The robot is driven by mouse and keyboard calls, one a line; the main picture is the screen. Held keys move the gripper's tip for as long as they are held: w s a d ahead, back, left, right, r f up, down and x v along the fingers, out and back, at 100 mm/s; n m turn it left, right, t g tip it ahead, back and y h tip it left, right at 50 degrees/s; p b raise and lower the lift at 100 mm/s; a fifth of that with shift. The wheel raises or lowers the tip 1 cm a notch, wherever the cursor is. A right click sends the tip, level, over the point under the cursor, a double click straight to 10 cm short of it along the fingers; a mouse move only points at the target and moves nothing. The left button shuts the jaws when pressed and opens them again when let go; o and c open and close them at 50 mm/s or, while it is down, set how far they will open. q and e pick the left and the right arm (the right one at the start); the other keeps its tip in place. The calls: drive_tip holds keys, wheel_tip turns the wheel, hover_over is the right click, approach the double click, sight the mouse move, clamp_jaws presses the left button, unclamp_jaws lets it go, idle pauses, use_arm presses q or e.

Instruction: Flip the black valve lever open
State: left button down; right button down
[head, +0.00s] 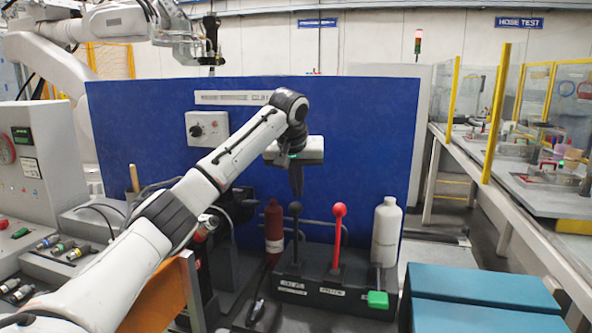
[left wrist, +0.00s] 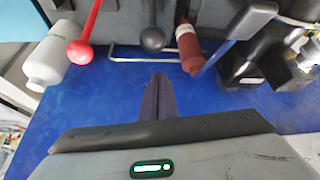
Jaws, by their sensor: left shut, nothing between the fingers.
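The black valve lever (head: 295,234) stands upright with a round black knob, on the left part of a dark valve block (head: 322,287). Its knob (left wrist: 152,39) also shows in the left wrist view, just beyond the fingertips. My left gripper (head: 297,190) points down, shut and empty, its tips right by the top of the black knob in the head view. I cannot tell if they touch. In the left wrist view the closed fingers (left wrist: 158,85) show a small gap to the knob. My right gripper is not in view.
A white bottle (head: 386,233) and a dark red bottle (head: 273,229) stand close by. A blue panel (head: 365,130) rises behind.

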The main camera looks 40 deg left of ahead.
use_arm(q)
drive_tip(key=shift+s+d+f, duration=0.15)
drive_tip(key=shift+s+d, duration=1)
drive_tip(key=shift+s, duration=0.25)
drive_tip(key=shift+w+d, duration=0.15)
